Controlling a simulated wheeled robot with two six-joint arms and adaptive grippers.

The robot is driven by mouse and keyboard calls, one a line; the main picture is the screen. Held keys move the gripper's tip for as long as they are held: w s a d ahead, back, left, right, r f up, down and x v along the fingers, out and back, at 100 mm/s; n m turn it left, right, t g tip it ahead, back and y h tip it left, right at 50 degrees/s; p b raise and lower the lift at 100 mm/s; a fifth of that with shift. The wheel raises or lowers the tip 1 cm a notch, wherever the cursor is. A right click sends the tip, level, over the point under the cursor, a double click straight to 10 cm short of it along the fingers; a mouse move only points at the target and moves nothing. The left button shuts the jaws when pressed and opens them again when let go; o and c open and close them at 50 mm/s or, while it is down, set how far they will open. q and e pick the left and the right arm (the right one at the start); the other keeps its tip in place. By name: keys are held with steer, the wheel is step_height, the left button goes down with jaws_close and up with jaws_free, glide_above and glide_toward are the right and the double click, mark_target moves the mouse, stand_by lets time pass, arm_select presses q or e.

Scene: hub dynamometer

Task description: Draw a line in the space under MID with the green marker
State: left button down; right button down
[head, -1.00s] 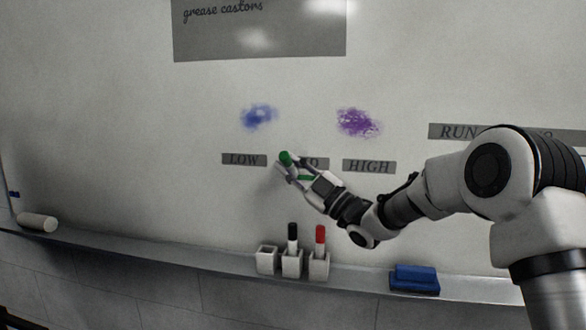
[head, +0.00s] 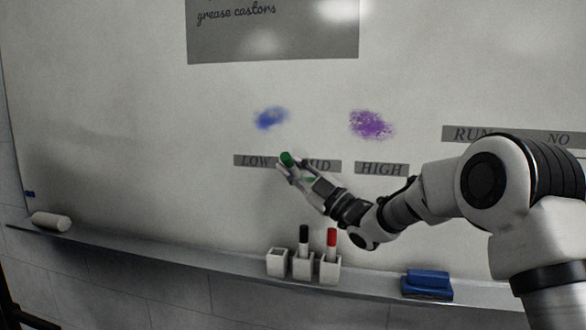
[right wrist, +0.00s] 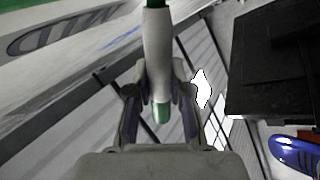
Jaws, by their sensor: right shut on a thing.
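My right gripper (head: 291,170) is shut on the green marker (head: 287,159), in front of the whiteboard between the LOW label (head: 256,161) and the MID label (head: 321,166). It partly covers both labels. In the right wrist view the marker (right wrist: 157,50) has a white barrel with green at both ends, held between the fingers. The MID label (right wrist: 65,30) shows there at upper left. The tip's contact with the board is unclear. My left gripper is out of view.
The HIGH label (head: 382,169) is to the right. Blue (head: 271,118) and purple (head: 372,124) smudges lie above the labels. The tray ledge (head: 200,258) below carries an empty holder (head: 277,263), black (head: 303,237) and red (head: 331,238) markers in holders, and a blue eraser (head: 427,284).

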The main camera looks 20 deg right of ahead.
steer(key=shift+w+a+f, duration=0.1)
steer(key=shift+w+a, duration=0.25)
steer(key=shift+a, duration=0.25)
steer(key=shift+s+b, duration=0.25)
steer(key=shift+b, duration=0.1)
steer(key=s+a+b, duration=0.5)
steer(key=s, duration=0.2)
steer(key=shift+d, duration=0.1)
stand_by(0.3)
